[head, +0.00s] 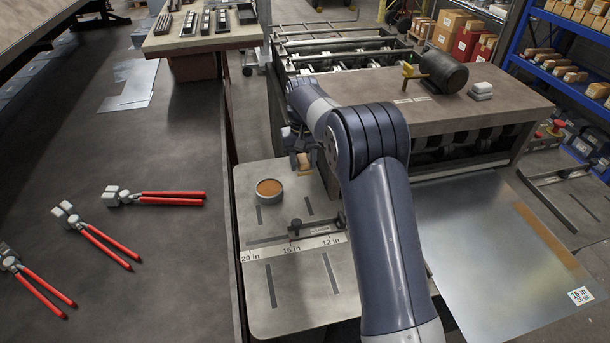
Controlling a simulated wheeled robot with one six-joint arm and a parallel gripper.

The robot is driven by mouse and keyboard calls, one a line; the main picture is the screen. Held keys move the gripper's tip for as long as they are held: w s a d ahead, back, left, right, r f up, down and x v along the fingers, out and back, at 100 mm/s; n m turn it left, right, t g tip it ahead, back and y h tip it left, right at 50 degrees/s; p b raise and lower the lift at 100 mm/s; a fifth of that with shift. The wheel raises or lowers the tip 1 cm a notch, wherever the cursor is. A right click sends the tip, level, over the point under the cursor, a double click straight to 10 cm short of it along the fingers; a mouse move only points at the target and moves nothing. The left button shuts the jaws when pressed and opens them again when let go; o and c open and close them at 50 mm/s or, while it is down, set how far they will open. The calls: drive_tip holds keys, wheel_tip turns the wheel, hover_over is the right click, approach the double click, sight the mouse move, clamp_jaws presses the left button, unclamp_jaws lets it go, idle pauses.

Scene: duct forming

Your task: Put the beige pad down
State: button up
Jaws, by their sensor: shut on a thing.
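My gripper (302,157) is in the head view, above the back right part of the grey plate with slots. It is shut on the beige pad (305,167), a small tan piece that shows just under the jaws. My arm hides part of the gripper, and the pad is small in the picture. I cannot tell whether the pad touches the plate (257,310) below. A round grey tin (270,190) with orange-brown contents stands on the plate, left of and nearer than the pad.
A stop bar (318,229) and a scale marked in inches cross the plate. Sheet metal (490,250) lies at right. Several red-handled tools (160,197) lie on the dark bench at left. A machine bed (500,103) stands behind; the plate's near left is clear.

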sight(305, 187)
wheel_tip(305, 187, down, 2)
drive_tip(key=shift+f, duration=0.25)
wheel_tip(305, 187, down, 4)
drive_tip(key=shift+p, duration=0.9)
drive_tip(key=shift+d+f, duration=0.2)
drive_tip(key=shift+d, duration=0.05)
drive_tip(key=shift+f, duration=0.1)
drive_tip(key=shift+f, duration=0.2)
drive_tip(key=o, duration=0.9)
drive_tip(key=shift+r, duration=0.1)
